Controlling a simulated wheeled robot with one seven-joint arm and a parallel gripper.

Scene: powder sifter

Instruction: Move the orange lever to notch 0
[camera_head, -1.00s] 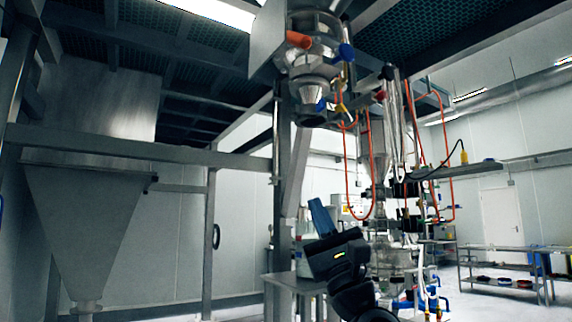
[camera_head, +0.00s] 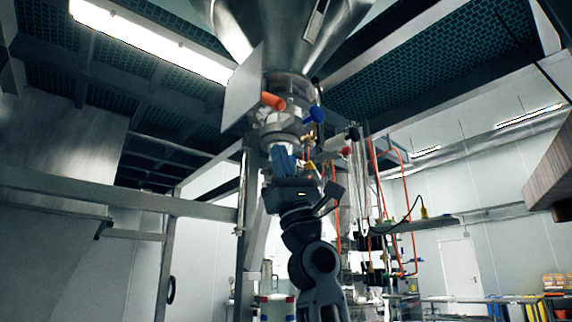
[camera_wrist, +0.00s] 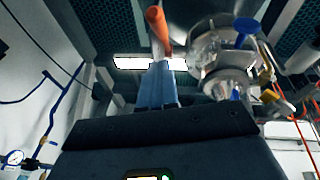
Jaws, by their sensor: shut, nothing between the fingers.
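The orange lever (camera_head: 273,101) sticks out from the round metal housing under the big hopper, pointing toward the left front in the head view. It also shows in the wrist view (camera_wrist: 157,27), just beyond the fingertips. No notch marks can be read. My gripper (camera_head: 284,150) points upward below the lever, its blue fingers shut and empty. In the wrist view the shut fingers (camera_wrist: 159,68) line up with the lever's near part and overlap its lower end. Whether they touch it I cannot tell; in the head view a gap shows between them.
A blue handle (camera_head: 314,115) sits right of the lever on the same housing (camera_head: 283,120). A flat metal plate (camera_head: 242,90) stands close on the left. Orange hoses (camera_head: 378,180) and glass tubes hang to the right. A steel post (camera_head: 246,195) stands left of my arm.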

